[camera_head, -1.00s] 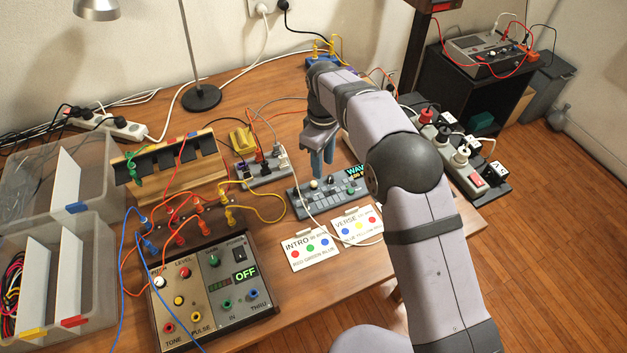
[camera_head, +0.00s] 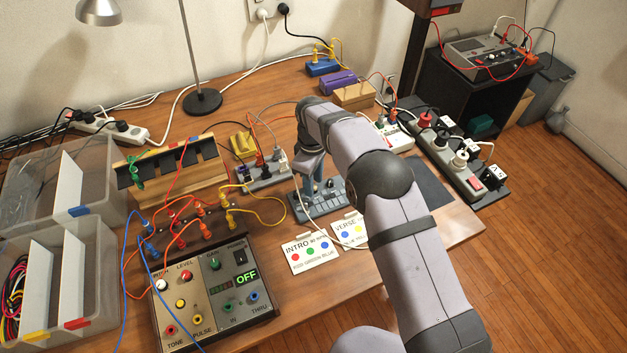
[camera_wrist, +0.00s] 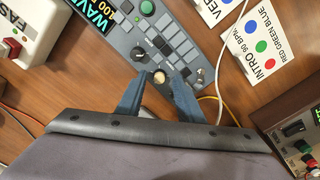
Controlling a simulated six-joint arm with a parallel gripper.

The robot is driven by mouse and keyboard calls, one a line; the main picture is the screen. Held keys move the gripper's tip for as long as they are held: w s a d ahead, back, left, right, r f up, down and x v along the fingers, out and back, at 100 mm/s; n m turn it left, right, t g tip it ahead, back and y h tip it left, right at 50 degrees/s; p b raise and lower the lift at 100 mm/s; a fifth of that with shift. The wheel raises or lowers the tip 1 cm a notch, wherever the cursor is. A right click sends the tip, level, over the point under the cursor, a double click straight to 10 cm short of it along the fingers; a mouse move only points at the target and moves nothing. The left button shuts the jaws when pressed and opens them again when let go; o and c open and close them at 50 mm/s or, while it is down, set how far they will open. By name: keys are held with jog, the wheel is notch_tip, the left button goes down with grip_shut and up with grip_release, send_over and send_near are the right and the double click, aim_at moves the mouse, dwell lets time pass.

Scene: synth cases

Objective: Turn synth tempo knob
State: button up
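The grey synth (camera_head: 335,205) lies on the table under my arm. In the wrist view, its panel (camera_wrist: 176,38) has a display (camera_wrist: 98,10) reading WAVE, partly cut off. A green knob (camera_wrist: 147,7), a black knob (camera_wrist: 138,53) and a cream knob (camera_wrist: 158,77) also show there. My gripper (camera_wrist: 160,82) points down with its two blue fingers apart, one on each side of the cream knob. I cannot tell whether they touch it. In the head view, my gripper (camera_head: 312,187) is over the synth's left part. No tempo label is readable.
An INTRO card (camera_head: 310,254) and a VERSE card (camera_head: 349,231) lie in front of the synth. A box with knobs and an OFF display (camera_head: 246,276) stands at front left, with cables around it. A grey cabled box (camera_head: 262,178) stands just left of the synth.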

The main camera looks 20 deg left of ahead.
jog(key=shift+f, duration=0.45)
grip_shut()
